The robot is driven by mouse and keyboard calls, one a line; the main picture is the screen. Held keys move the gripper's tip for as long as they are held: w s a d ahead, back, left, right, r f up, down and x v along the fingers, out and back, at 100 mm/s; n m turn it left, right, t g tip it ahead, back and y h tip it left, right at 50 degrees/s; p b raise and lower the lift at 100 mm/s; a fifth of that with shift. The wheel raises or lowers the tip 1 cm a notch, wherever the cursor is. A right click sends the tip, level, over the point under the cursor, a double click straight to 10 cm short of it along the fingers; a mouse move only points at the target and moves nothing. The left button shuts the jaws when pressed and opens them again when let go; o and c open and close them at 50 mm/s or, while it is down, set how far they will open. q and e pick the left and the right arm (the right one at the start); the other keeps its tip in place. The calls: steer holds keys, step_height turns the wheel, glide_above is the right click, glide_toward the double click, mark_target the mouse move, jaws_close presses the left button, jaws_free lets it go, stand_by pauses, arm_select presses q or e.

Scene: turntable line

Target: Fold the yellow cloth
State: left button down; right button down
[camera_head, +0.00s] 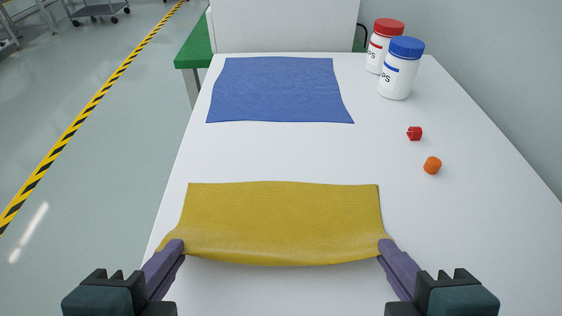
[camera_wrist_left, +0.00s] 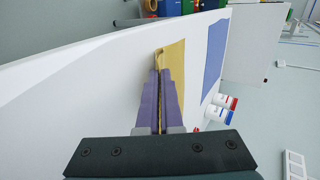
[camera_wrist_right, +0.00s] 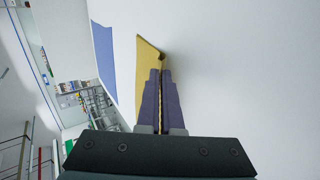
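The yellow cloth (camera_head: 280,215) is spread near the front of the white table, its far edge flat and its near edge sagging between my grippers. My left gripper (camera_head: 178,246) is shut on its near left corner; in the left wrist view the cloth (camera_wrist_left: 175,62) shows between the fingers (camera_wrist_left: 160,75). My right gripper (camera_head: 385,246) is shut on its near right corner; in the right wrist view the cloth (camera_wrist_right: 148,60) is pinched at the fingertips (camera_wrist_right: 161,72). The near edge looks slightly raised, though its height is hard to tell.
A blue cloth (camera_head: 277,88) lies flat farther back on the white table (camera_head: 470,215). A white bottle with a red cap (camera_head: 379,50) and one with a blue cap (camera_head: 398,72) stand at the back right. A red piece (camera_head: 415,133) and an orange piece (camera_head: 432,165) lie right.

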arm_select(q)
steer(key=shift+s, duration=0.1)
arm_select(e)
steer(key=shift+s, duration=0.1)
arm_select(q)
steer(key=c, duration=0.7)
jaws_free()
arm_select(e)
steer(key=c, duration=0.7)
jaws_free()
arm_select(q)
steer(key=s+r, duration=0.2)
steer(key=r, duration=0.1)
steer(key=s+r, duration=0.2)
steer(key=r, duration=0.1)
steer(key=s+r, duration=0.2)
steer(key=r, duration=0.1)
arm_select(e)
steer(key=s+r, duration=0.2)
steer(key=r, duration=0.1)
steer(key=s+r, duration=0.2)
steer(key=r, duration=0.1)
steer(key=s+r, duration=0.2)
steer(key=r, duration=0.1)
arm_select(q)
steer(key=shift+r, duration=0.1)
arm_select(e)
steer(key=shift+r, duration=0.1)
